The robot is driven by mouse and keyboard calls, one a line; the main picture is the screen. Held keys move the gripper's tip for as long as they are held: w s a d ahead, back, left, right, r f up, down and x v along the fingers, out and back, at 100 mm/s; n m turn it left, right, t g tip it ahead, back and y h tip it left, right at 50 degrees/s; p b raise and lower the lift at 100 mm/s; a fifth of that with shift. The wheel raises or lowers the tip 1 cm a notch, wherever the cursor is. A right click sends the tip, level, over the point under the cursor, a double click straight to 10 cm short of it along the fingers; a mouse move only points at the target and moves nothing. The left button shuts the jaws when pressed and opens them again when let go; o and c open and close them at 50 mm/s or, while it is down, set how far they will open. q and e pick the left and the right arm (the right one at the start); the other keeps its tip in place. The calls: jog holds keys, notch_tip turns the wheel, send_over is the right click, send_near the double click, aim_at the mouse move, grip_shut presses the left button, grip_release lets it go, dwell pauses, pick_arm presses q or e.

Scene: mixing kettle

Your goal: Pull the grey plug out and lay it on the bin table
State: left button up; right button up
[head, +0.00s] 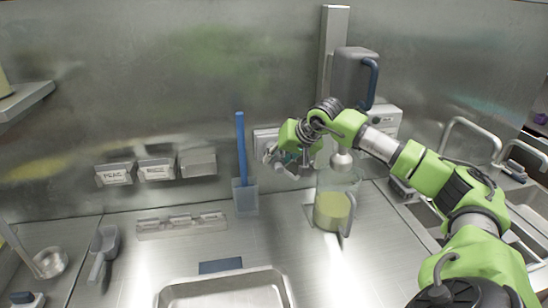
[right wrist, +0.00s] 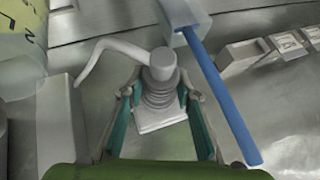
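The grey plug (right wrist: 162,72) shows in the right wrist view, a round knob with a ridged body above a pale flat base and a light cable bending off to the left. My right gripper (right wrist: 162,90) has its two fingers spread on either side of the plug, with gaps between fingers and plug. In the head view my right gripper (head: 281,163) is at the back wall, in front of a pale wall box (head: 264,139); it largely hides the plug there. Whether the plug sits fully in a socket cannot be told. I cannot identify the bin table. My left gripper is out of view.
A clear jug with yellow-green liquid (head: 332,210) stands below my right arm. A blue-handled tool in a holder (head: 245,196) is left of the gripper. A metal tray (head: 225,287) is in front, labelled wall bins (head: 156,170) at left, a sink (head: 520,172) at right.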

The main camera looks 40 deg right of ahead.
jog(key=shift+c, duration=1.4)
jog(key=shift+s+a+f+b, duration=0.1)
jog(key=shift+f+b, duration=0.05)
jog(key=shift+b, duration=0.15)
jog(key=shift+s, duration=0.1)
